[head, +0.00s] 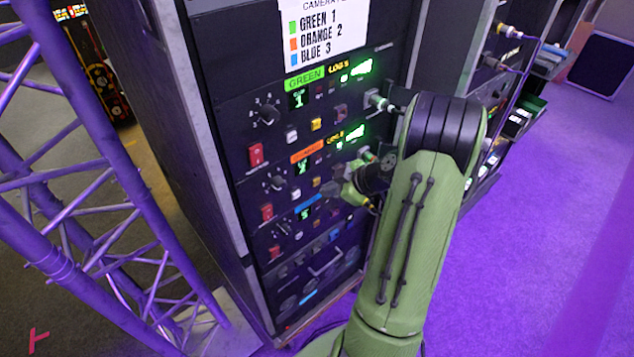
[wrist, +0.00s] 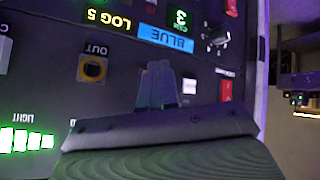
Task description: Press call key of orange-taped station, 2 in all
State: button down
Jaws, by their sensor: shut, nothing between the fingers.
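The orange-taped station (head: 306,155) is the middle of three on the rack front, with a display, a knob, a red switch (head: 267,212), a white key (head: 295,195) and a yellow key (head: 316,182). My gripper (head: 328,189) is at its right part in the head view, largely blurred into the panel. In the upside-down wrist view, my gripper (wrist: 156,68) is shut and empty, its tips at the panel between a yellow-ringed OUT socket (wrist: 92,68) and the white key (wrist: 188,85). The yellow key is hidden there; I cannot tell whether the tips touch it.
The green station (head: 304,78) is above and the blue station (head: 308,208) below; the blue label (wrist: 166,38) shows in the wrist view. A lighting truss (head: 95,160) stands left. Purple floor is open at right.

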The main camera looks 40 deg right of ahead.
jog(key=shift+w, duration=0.1)
jog(key=shift+w+b, duration=0.35)
jog(key=shift+w, duration=0.4)
dwell(0.4)
jog(key=shift+s, duration=0.1)
jog(key=shift+s+b, duration=0.7)
jog(key=shift+b, duration=0.1)
jog(key=shift+s, duration=0.1)
jog(key=shift+s+b, duration=1.25)
jog(key=shift+s, duration=1.2)
